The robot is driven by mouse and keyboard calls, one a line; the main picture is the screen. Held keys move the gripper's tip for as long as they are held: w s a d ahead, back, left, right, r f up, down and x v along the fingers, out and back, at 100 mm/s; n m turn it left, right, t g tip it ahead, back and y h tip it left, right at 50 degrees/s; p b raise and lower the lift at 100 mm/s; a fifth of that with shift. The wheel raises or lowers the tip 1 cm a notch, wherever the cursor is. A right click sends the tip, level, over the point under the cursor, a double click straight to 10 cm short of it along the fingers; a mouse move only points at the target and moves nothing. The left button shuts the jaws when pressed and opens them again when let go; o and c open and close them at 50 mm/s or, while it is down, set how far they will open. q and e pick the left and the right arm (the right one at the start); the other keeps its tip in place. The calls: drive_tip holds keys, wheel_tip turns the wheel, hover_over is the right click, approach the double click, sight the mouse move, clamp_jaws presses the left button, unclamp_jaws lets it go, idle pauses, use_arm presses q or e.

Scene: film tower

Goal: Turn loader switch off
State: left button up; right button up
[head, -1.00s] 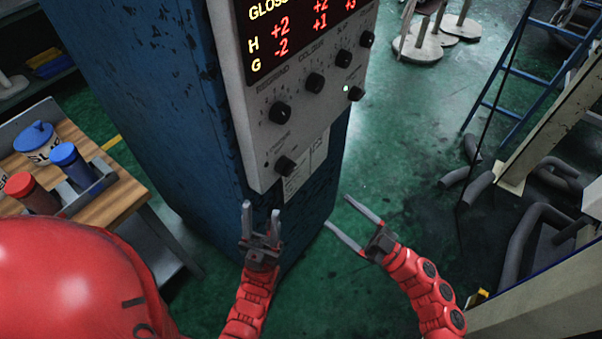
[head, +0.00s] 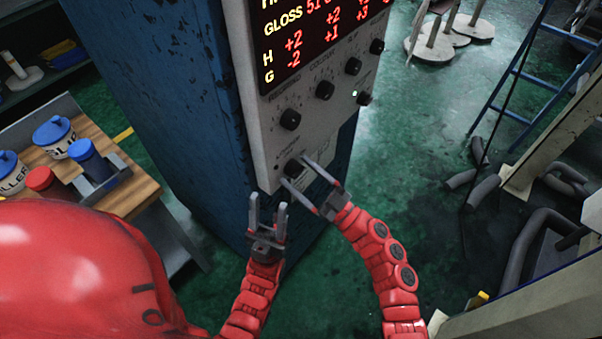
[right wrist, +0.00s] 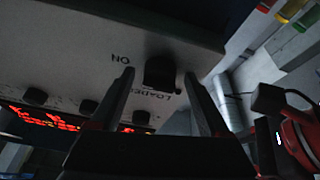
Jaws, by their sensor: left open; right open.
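The loader switch (head: 295,168) is a black knob at the lower edge of the grey control panel (head: 262,150). In the right wrist view the knob (right wrist: 160,72) shows upside down, with an "ON" label beside it and a partly covered "LOADER" label. My right gripper (head: 296,172) is open, its fingertips on either side of the knob. In the right wrist view the fingers (right wrist: 159,74) frame the knob with gaps; I cannot tell how near they are in depth. My left gripper (head: 268,202) is open and empty, below and left of the panel's bottom.
The panel sits on a blue cabinet (head: 160,90) and has more knobs (head: 325,90) and a red-lit display (head: 320,35) above. A wooden cart (head: 120,150) with paint pots stands left. A blue ladder (head: 520,75) and pipes (head: 530,240) are right. Green floor (head: 420,130) lies between.

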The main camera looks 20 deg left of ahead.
clamp_jaws()
idle(0.3)
drive_tip(key=shift+f, duration=0.1)
drive_tip(key=shift+w+d+r+n+g+h+b, duration=0.1)
drive_tip(key=shift+n+g+h+b, duration=0.85)
drive_tip(key=shift+n+b, duration=2.05)
drive_tip(key=shift+w+r+n+g+h+b, duration=0.15)
drive_tip(key=shift+n+g+h+b, duration=0.25)
drive_tip(key=shift+n+g+b, duration=2.5)
drive_tip(key=shift+d+r+n+t+h+b, duration=0.2)
drive_tip(key=shift+n+h+b, duration=0.7)
drive_tip(key=shift+n, duration=4)
drive_tip(key=shift+a+f+y+b, duration=0.1)
drive_tip(key=shift+a+y+b, duration=0.05)
drive_tip(key=shift+y+b, duration=0.15)
